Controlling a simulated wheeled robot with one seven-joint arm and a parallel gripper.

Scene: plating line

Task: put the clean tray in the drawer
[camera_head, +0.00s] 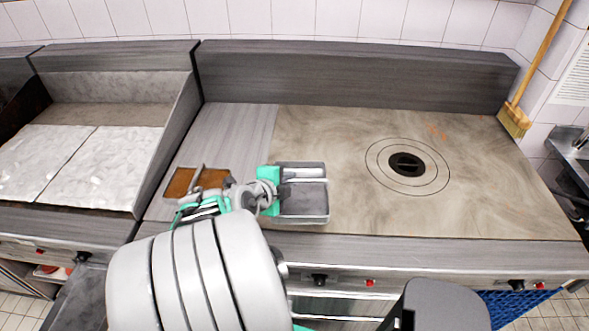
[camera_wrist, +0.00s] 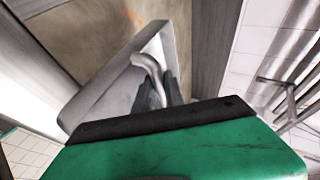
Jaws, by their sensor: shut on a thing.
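The clean tray (camera_head: 304,205) is grey metal with raised dividers and shows over the left part of the cooktop, near its front edge. My gripper (camera_head: 275,188), with green fingers, is shut on the tray's left side. In the wrist view the tray (camera_wrist: 100,98) is beyond the green finger (camera_wrist: 180,150) and its dark pad. I cannot tell whether the tray touches the surface. A second tray (camera_head: 211,178), brown inside, lies left of my gripper, partly hidden by it. Metal fronts (camera_head: 340,307) show below the counter, partly hidden by my arm; I cannot tell which is the drawer or whether it is open.
The cooktop (camera_head: 330,130) has a round plate with a dark centre (camera_head: 406,164) and is otherwise clear. A griddle (camera_head: 75,165) with raised walls stands left. A broom (camera_head: 515,120) leans at the right. A blue crate (camera_head: 515,305) is low at the right.

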